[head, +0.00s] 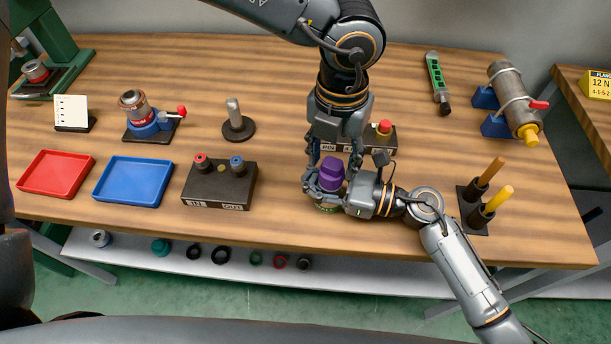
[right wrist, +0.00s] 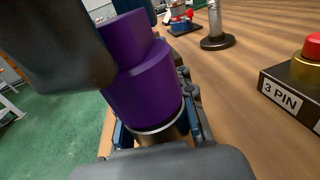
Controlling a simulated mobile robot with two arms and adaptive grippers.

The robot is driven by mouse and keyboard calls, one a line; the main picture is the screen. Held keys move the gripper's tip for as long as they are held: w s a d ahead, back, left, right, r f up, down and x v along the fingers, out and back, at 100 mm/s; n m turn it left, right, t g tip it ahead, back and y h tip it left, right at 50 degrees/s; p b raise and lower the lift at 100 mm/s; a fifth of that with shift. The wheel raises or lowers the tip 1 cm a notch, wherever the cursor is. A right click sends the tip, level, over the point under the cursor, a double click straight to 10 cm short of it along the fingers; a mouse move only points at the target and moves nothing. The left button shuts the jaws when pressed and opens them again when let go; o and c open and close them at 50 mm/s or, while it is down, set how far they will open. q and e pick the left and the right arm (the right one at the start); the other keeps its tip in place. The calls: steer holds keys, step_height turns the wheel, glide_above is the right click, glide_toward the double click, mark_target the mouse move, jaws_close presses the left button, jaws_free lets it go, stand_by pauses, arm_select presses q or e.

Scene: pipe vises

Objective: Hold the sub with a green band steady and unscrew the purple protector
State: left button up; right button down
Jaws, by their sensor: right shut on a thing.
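The purple protector (head: 331,174) sits upright on top of the sub (head: 326,208), near the table's front edge. Most of the sub is hidden by my right gripper; a little green shows low on it. My right gripper (head: 335,190) comes in from the right and is shut on the sub below the protector. In the right wrist view the protector (right wrist: 142,75) stands above a pale ring, with the jaws around the part below. My left gripper (head: 335,153) points down from above; its fingers are apart, straddling the protector, with a gap visible on the right side.
A black block with a red button (head: 384,128) stands just behind the grippers. A two-button box (head: 219,185), a blue tray (head: 132,181) and a red tray (head: 56,174) are to the left. A holder with orange and yellow handles (head: 484,203) stands at right.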

arm_select(q)
jaws_close()
steer(key=n, duration=1.4)
steer(key=n, duration=0.4)
steer(key=shift+r, duration=0.1)
steer(key=n, duration=1)
steer(key=shift+n, duration=0.3)
